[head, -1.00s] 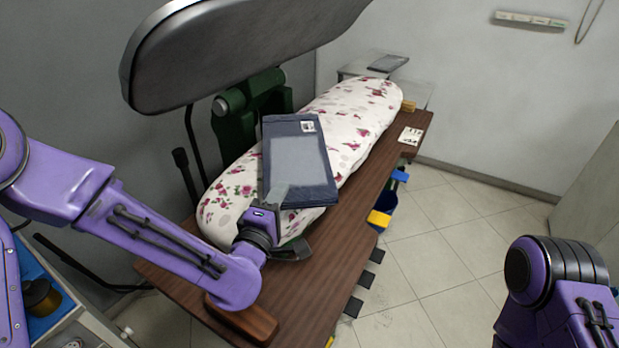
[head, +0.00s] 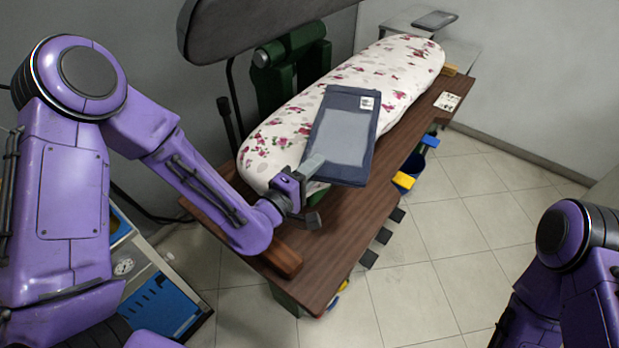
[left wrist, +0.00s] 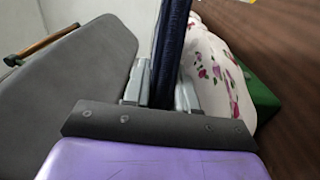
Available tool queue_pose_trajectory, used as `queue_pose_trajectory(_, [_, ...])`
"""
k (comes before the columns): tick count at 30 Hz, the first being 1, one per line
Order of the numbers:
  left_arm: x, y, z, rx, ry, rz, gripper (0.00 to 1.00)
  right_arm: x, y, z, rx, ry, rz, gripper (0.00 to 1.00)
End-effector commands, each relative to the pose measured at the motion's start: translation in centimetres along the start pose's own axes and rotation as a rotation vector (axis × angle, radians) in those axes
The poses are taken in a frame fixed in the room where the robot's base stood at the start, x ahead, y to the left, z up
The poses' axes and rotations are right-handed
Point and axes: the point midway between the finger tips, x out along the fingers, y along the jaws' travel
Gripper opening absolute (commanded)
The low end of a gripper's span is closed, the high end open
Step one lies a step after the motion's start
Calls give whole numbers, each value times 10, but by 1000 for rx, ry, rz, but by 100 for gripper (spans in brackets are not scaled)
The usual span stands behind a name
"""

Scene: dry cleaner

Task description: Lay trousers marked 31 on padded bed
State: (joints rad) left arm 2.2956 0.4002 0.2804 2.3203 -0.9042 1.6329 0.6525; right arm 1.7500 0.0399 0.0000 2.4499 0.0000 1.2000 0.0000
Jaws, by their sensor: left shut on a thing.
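The folded dark blue trousers (head: 349,140), with a greyish panel and a small white label, show over the padded bed in the head view. The label's print is too small to read. My left gripper (head: 312,168) is shut on their near end. The left wrist view shows the trousers (left wrist: 172,45) edge-on between the fingers. The padded bed (head: 282,130) is long and white with pink flowers. The near right corner of the trousers reaches past the bed's right edge. I cannot tell whether they touch the bed. My right gripper is out of view.
A grey pressing head (head: 260,25) stands raised behind the bed on a green bracket (head: 290,65). The bed sits on a brown wooden table (head: 345,235). A white card (head: 447,101) lies at its far right.

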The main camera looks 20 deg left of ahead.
Motion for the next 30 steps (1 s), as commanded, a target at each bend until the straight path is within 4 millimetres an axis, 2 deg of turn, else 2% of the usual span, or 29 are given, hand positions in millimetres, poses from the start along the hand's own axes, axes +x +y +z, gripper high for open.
queue_pose_trajectory(3, [-10,-13,-7,-2,1,-1,0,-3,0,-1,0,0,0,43])
queue_pose_trajectory(6, [-8,-34,-6,0,-1,-1,0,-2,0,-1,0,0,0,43])
queue_pose_trajectory(8, [-8,-40,-6,0,0,1,0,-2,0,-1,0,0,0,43])
queue_pose_trajectory(18, [-8,-44,-6,0,0,4,0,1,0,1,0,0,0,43])
queue_pose_trajectory(19, [-8,-44,-6,0,0,2,37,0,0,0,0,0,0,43])
queue_pose_trajectory(21, [-8,-43,-6,0,0,1,52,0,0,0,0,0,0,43])
queue_pose_trajectory(30, [-8,-40,-6,0,0,1,52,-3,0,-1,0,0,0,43])
